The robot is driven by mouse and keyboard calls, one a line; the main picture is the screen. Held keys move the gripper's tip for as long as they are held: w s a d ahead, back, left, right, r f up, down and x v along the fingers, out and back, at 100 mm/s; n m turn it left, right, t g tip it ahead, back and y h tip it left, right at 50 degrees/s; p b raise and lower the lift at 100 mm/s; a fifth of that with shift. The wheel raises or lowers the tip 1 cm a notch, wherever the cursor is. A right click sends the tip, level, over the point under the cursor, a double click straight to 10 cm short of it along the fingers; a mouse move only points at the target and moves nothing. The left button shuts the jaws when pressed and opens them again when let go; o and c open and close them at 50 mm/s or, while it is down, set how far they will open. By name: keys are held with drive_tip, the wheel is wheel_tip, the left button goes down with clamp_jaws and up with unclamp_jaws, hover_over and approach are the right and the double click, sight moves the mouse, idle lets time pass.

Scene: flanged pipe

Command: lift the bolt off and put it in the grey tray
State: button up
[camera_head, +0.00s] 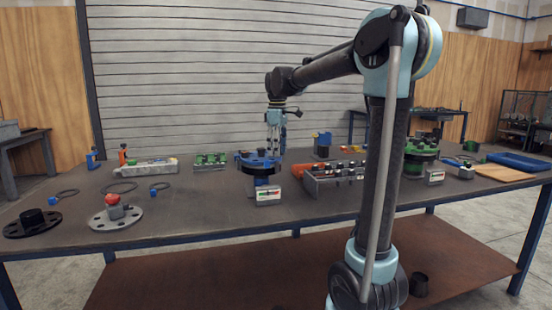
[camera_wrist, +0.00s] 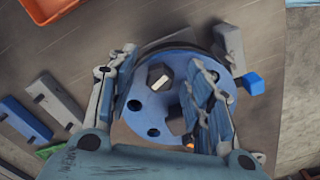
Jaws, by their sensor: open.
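The blue flange (camera_wrist: 150,104) lies below my gripper in the wrist view, with dark holes around it. It also shows on the bench in the head view (camera_head: 246,157). A bolt with a pale hex head (camera_wrist: 159,75) stands on the flange. My gripper (camera_wrist: 162,60) is open, with one finger on each side of the bolt; contact cannot be told. In the head view my gripper (camera_head: 275,150) points down over the flange and hides part of it.
A grey block (camera_wrist: 230,48) and a small blue block (camera_wrist: 253,83) are close to the flange. A green flange (camera_head: 420,147) is farther right. The front middle of the bench is clear.

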clamp_jaws()
drive_tip(key=shift+r, duration=0.1)
wheel_tip(320, 180, up, 10)
idle(0.7)
drive_tip(key=shift+r, duration=0.1)
drive_tip(key=shift+r, duration=2.35)
